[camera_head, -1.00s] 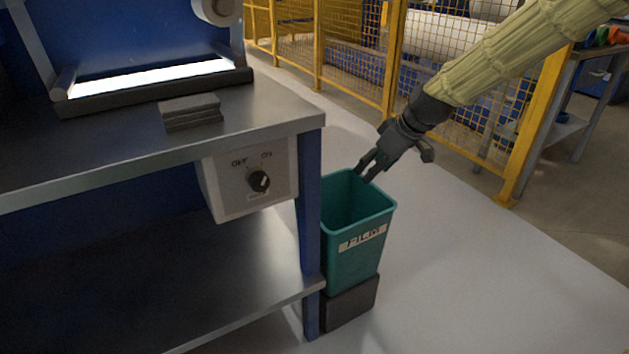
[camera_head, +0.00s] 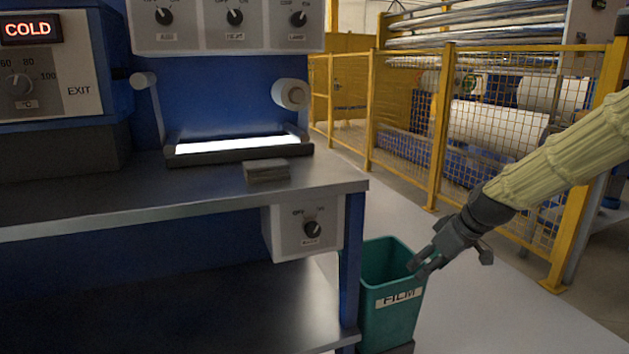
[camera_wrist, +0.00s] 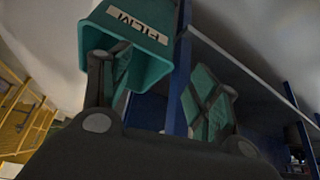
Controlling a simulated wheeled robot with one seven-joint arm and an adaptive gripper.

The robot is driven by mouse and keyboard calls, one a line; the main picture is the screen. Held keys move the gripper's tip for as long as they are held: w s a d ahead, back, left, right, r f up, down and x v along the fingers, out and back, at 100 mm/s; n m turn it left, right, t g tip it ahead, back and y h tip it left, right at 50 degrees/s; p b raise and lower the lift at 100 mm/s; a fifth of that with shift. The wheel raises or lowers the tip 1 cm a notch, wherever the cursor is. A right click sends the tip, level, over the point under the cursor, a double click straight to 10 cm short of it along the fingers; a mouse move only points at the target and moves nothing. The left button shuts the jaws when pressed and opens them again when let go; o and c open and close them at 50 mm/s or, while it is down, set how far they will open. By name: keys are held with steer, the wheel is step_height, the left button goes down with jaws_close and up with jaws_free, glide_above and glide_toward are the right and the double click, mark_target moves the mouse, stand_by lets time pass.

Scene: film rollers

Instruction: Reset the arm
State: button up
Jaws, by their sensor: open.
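My gripper (camera_head: 421,266) is at the right of the head view, at the end of my sleeved arm. It is open and appears empty. Its fingertips are close to the right rim of a teal bin (camera_head: 391,314) labelled FILM; I cannot tell if they touch it. In the wrist view, the two fingers of my gripper (camera_wrist: 160,95) are spread apart, and the bin (camera_wrist: 150,68) shows behind and beside the left finger. The inside of the bin is mostly hidden.
A metal workbench (camera_head: 130,205) with a blue leg stands left of the bin. A control box (camera_head: 305,228) hangs under its edge. A dark stack (camera_head: 266,170) and a lit panel (camera_head: 215,145) are on top. A yellow mesh fence (camera_head: 440,130) stands behind; grey floor lies between.

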steer(key=s+a+f+m+g+h, duration=0.1)
steer(key=s+f, duration=0.4)
steer(key=f, duration=0.5)
steer(key=s+a+f+m+g, duration=0.15)
steer(key=s+f, duration=0.25)
steer(key=f, duration=0.6)
steer(key=s+f+m+h, duration=0.15)
steer(key=s+f, duration=0.35)
steer(key=f, duration=0.5)
steer(key=s+a+f+m+g+p, duration=0.1)
steer(key=s+f, duration=0.4)
steer(key=s, duration=0.4)
steer(key=s+f+m+g+h, duration=0.1)
steer(key=s+f, duration=0.4)
steer(key=s, duration=0.5)
steer(key=s+a+f+m+p, duration=0.1)
steer(key=s+f+m, duration=0.1)
steer(key=s+f, duration=0.5)
step_height(320, 180, up, 40)
steer(key=s+p, duration=0.2)
steer(key=p, duration=3.6)
steer(key=shift+s+d, duration=0.25)
steer(key=shift+s, duration=0.05)
steer(key=shift+f, duration=0.1)
steer(key=shift+c, duration=0.3)
